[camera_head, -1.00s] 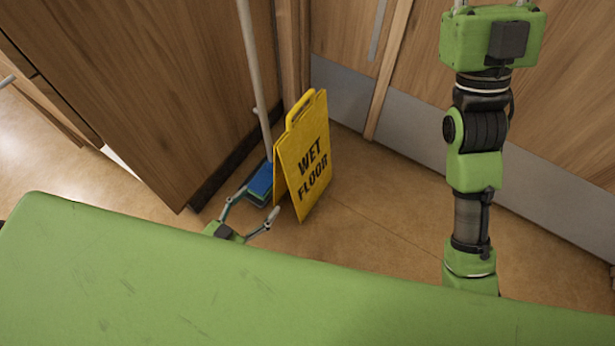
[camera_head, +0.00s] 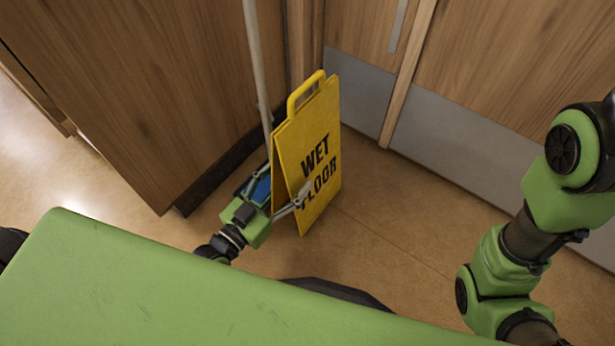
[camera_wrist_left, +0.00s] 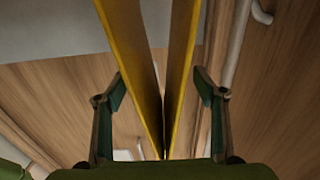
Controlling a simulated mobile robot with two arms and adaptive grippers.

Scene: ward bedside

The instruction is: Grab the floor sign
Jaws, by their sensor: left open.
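The yellow floor sign (camera_head: 312,150), marked WET FLOOR, stands upright on the floor near the wooden wall corner, with a handle at its top. In the left wrist view the sign (camera_wrist_left: 128,40) shows as two yellow panels spreading apart. My left gripper (camera_head: 283,188) is open, with its fingers on either side of the sign's lower part; one finger shows in front of the lettered panel. In the left wrist view both fingers (camera_wrist_left: 164,90) flank the panels, with visible gaps. My right arm shows at the right, but its gripper is not in view.
A pale pole (camera_head: 257,70) with a blue base (camera_head: 259,190) stands just behind and left of the sign. A wooden cabinet (camera_head: 130,90) is at the left and wooden doors (camera_head: 520,70) at the back right. Open floor (camera_head: 390,220) lies right of the sign.

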